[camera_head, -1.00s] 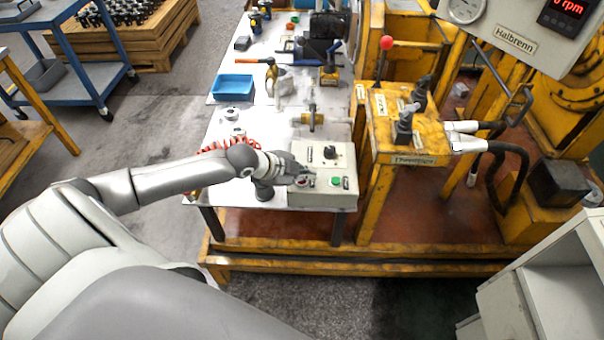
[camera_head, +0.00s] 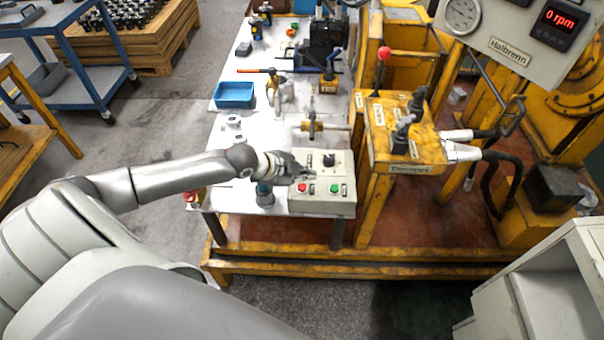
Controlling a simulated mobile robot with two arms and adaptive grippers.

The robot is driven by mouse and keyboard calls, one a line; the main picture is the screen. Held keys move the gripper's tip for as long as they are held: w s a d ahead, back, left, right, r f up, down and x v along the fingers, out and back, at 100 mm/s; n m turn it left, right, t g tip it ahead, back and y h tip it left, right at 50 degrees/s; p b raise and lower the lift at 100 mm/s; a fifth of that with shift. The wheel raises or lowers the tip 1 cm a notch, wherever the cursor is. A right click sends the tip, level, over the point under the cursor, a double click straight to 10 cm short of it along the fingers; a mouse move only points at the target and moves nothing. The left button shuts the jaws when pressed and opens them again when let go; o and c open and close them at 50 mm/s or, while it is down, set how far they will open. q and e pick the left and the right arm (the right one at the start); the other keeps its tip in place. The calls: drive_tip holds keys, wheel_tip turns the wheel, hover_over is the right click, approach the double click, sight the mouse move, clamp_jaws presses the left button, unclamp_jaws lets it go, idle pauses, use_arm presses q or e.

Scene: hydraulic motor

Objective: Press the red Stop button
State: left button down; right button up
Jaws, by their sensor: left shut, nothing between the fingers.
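The control box (camera_head: 322,203) is beige and sits at the front edge of the white table. On its front part are a red button (camera_head: 302,188) at left and a green button (camera_head: 335,188) at right. A black rotary knob (camera_head: 329,160) is on its back part. My left gripper (camera_head: 305,174) is shut and empty just above and behind the red button, which shows clear below the fingertips. Whether they touch the box is hard to tell. My right gripper is not in view.
A dark cylindrical object (camera_head: 265,197) stands left of the box. A blue tray (camera_head: 235,94) and tools lie farther back on the table. The yellow machine stand (camera_head: 375,212) rises close to the right of the box.

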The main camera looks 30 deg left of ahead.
sight(304, 189)
use_arm(q)
drive_tip(key=shift+r+p, duration=1.15)
drive_tip(key=shift+r, duration=0.4)
drive_tip(key=shift+f, duration=0.1)
